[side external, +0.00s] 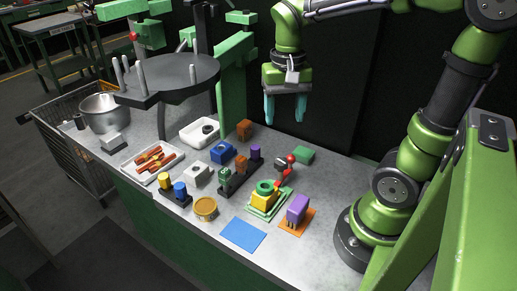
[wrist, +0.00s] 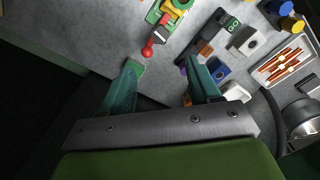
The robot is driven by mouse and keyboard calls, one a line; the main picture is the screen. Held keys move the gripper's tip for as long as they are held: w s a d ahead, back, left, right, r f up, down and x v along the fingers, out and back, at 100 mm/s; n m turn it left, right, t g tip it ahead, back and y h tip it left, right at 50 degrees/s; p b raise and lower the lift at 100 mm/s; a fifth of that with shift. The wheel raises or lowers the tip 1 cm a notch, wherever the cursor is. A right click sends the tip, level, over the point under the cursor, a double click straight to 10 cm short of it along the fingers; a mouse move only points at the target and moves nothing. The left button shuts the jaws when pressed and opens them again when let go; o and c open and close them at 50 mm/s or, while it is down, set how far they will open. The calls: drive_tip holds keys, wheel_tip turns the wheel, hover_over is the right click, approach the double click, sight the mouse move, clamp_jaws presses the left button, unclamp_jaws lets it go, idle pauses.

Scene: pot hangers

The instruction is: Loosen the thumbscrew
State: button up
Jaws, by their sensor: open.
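My gripper (side external: 285,112) hangs above the back of the bench with its teal fingers pointing down. The fingers are apart with nothing between them; they also show in the wrist view (wrist: 161,68). I cannot pick out a thumbscrew with certainty; the small parts are too small to tell. A red-knobbed clamp (side external: 287,177) stands on a green base with a yellow block, below my gripper; its red knob also shows in the wrist view (wrist: 147,51). A dark fixture rail (side external: 238,179) with green, orange and purple pieces stands left of the clamp. My gripper touches none of these.
A round dark rack (side external: 168,76) on a stand rises at the left. A metal pot (side external: 103,112), a white tray of red and yellow pieces (side external: 152,160), a blue block (side external: 221,152) and a purple block (side external: 298,208) stand on the bench. A blue sheet (side external: 242,235) lies near the front edge.

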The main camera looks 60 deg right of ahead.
sight(281, 161)
wheel_tip(281, 161, down, 13)
drive_tip(key=shift+f, duration=0.2)
drive_tip(key=shift+c, duration=0.3)
drive_tip(key=c, duration=1)
